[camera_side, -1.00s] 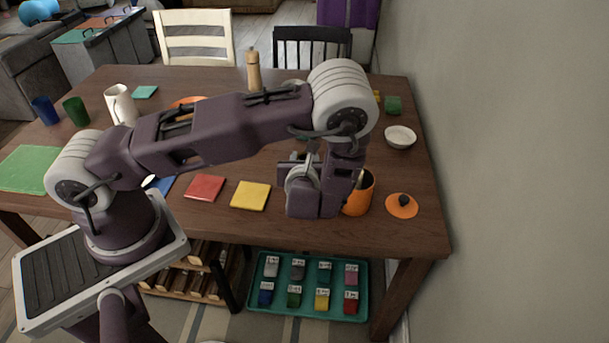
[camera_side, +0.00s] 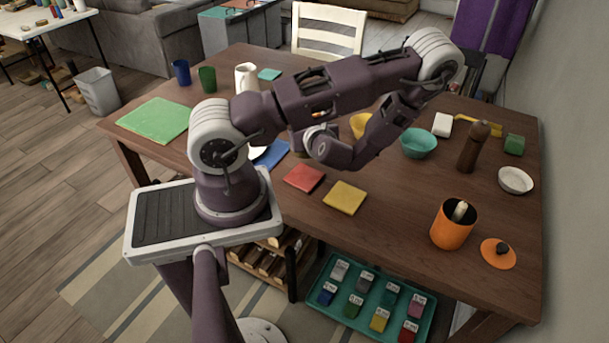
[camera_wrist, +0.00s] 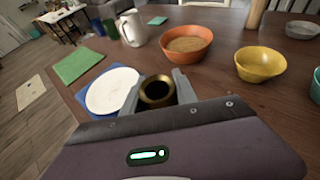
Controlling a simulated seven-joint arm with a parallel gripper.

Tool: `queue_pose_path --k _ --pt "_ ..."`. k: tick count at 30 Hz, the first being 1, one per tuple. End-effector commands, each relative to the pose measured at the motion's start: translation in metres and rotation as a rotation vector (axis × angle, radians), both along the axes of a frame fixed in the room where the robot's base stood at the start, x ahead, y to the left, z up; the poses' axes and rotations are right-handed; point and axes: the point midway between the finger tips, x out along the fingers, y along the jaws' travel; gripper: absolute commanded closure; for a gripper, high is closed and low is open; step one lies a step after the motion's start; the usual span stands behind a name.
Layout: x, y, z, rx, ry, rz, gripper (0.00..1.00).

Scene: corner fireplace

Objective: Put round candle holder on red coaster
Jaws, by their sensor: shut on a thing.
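The round candle holder (camera_wrist: 157,87), a brass-coloured ring with a dark hollow, sits between the two grey fingers of my gripper (camera_wrist: 157,94) in the wrist view. My gripper is shut on it. The red coaster (camera_side: 304,178) lies flat and bare on the table in the side view, just in front of my wrist. It does not show in the wrist view.
A white plate (camera_wrist: 112,91) on a blue mat (camera_side: 273,153) is left of the holder. A yellow coaster (camera_side: 344,198) lies right of the red one. An orange bowl (camera_wrist: 187,44), yellow bowl (camera_wrist: 262,64) and white pitcher (camera_side: 246,76) stand beyond. An orange cup (camera_side: 452,226) stands front right.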

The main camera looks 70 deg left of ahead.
Motion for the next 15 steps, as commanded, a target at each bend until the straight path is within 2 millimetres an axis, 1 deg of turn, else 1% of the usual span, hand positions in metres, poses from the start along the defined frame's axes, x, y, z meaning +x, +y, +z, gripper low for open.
queue_pose_path --k 2,4,6,8,12,15 --pt "-0.006 0.003 -0.011 0.000 0.004 0.014 1.00" --pt "-0.007 0.003 -0.028 0.000 0.005 0.015 1.00" --pt "-0.006 0.003 -0.043 0.000 0.004 0.014 1.00" --pt "-0.006 0.002 -0.053 0.000 0.002 0.013 1.00" --pt "-0.006 0.002 -0.081 0.000 0.002 0.013 1.00" --pt "-0.005 0.002 -0.096 0.000 0.001 0.013 1.00"
